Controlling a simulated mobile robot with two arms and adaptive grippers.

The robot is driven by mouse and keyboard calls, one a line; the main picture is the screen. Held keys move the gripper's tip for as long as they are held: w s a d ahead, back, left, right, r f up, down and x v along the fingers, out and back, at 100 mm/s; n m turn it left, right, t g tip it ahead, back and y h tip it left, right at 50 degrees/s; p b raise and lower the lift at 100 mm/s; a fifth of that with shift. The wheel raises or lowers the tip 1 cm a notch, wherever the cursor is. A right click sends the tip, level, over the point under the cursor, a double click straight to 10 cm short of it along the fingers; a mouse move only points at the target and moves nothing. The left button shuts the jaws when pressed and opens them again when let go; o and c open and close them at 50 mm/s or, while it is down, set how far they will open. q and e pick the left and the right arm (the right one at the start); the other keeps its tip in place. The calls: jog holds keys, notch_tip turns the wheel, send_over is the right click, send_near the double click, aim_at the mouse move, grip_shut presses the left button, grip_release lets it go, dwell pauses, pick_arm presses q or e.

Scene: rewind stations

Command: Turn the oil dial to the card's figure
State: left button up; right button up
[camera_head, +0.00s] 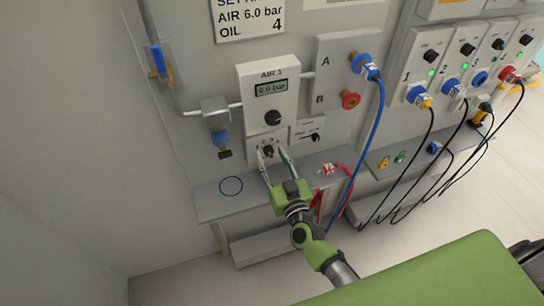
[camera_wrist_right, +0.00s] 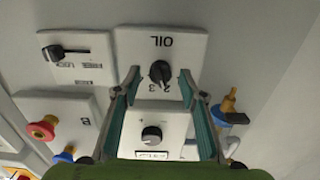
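The oil dial is a small black knob (camera_head: 268,151) on a white plate below the air unit in the head view. In the wrist view the oil dial (camera_wrist_right: 160,72) sits under the word OIL, upside down, with the figures 2 and 3 beside it. Its exact setting is too small to tell. The card (camera_head: 247,20) reads AIR 6.0 bar, OIL 4. My right gripper (camera_head: 272,154) is open at the dial; its fingertips (camera_wrist_right: 160,76) stand on either side of the knob, with gaps visible. My left gripper is not in view.
Above the dial is the air unit (camera_head: 268,85), showing 6.0 bar, with its own black knob. A lever plate (camera_head: 308,134) is close on the right. A blue-bowled filter (camera_head: 220,134) hangs at left.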

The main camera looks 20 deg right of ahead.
jog(key=shift+w, duration=0.2)
grip_shut()
